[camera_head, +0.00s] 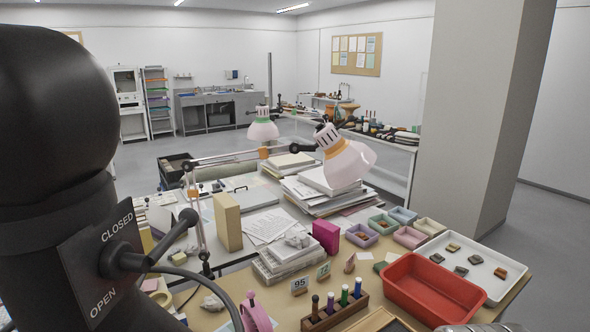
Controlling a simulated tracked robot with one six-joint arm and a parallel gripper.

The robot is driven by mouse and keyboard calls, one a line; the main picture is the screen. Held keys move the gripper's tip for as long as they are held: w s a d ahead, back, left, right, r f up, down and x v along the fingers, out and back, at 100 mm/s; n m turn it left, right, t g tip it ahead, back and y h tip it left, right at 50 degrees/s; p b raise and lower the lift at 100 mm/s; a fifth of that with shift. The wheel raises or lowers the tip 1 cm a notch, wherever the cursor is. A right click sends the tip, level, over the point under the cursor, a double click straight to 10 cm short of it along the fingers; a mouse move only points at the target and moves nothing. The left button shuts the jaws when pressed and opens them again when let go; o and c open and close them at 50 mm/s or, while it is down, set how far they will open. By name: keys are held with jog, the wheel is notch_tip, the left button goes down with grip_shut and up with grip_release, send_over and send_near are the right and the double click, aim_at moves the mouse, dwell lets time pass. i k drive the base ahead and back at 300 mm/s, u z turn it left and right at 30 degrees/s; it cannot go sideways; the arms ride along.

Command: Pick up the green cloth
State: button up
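I cannot clearly make out a green cloth. A small flat green piece (380,267) lies on the tan table just left of the red tray, but it is too small to tell whether it is cloth.
A red tray (433,287) and a white tray (463,262) with sherds stand at right. Small coloured trays (362,235), paper stacks (325,181), a magenta box (326,236) and a wooden bottle rack (334,312) crowd the table. Lamps (345,162) overhang it. A pillar (487,110) stands behind.

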aim_at(379, 267)
jog(key=z, duration=0.3)
jog(key=k, duration=0.75)
jog(key=z, duration=0.55)
jog(key=k, duration=0.6)
jog(key=z, duration=0.45)
jog(key=i, duration=1)
jog(key=u, duration=0.45)
jog(key=i, duration=0.5)
jog(key=u, duration=0.45)
